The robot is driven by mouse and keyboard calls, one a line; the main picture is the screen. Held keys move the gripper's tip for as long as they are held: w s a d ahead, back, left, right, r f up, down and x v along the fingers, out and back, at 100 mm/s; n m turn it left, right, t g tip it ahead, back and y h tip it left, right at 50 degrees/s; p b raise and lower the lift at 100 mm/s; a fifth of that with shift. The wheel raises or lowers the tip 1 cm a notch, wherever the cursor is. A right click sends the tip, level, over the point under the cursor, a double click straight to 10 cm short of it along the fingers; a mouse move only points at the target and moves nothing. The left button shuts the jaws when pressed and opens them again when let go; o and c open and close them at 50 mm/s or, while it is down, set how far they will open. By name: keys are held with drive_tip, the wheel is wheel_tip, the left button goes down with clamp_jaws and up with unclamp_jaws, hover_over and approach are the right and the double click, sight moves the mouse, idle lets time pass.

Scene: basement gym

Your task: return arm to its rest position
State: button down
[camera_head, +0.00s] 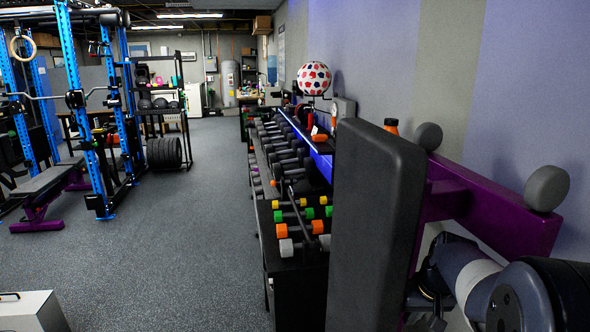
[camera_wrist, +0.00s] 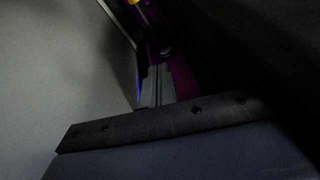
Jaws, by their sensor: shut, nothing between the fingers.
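My arm (camera_head: 500,290) is at the lower right of the head view, close beside the purple frame of an upright padded bench. In the wrist view my gripper (camera_wrist: 157,72) is shut, with its fingers together and nothing between them. The fingers point toward a dark purple bar (camera_wrist: 180,72) with a bolt on it. I cannot tell whether they touch it. In the head view the fingertips are not clear.
The black bench pad (camera_head: 375,220) and purple frame (camera_head: 490,215) stand close to my arm. A dumbbell rack (camera_head: 285,265) runs along the right wall. Open grey floor (camera_head: 170,240) lies to the left, with a blue power rack (camera_head: 82,130) beyond.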

drive_tip(key=shift+w, duration=0.25)
drive_tip(key=shift+r, duration=0.15)
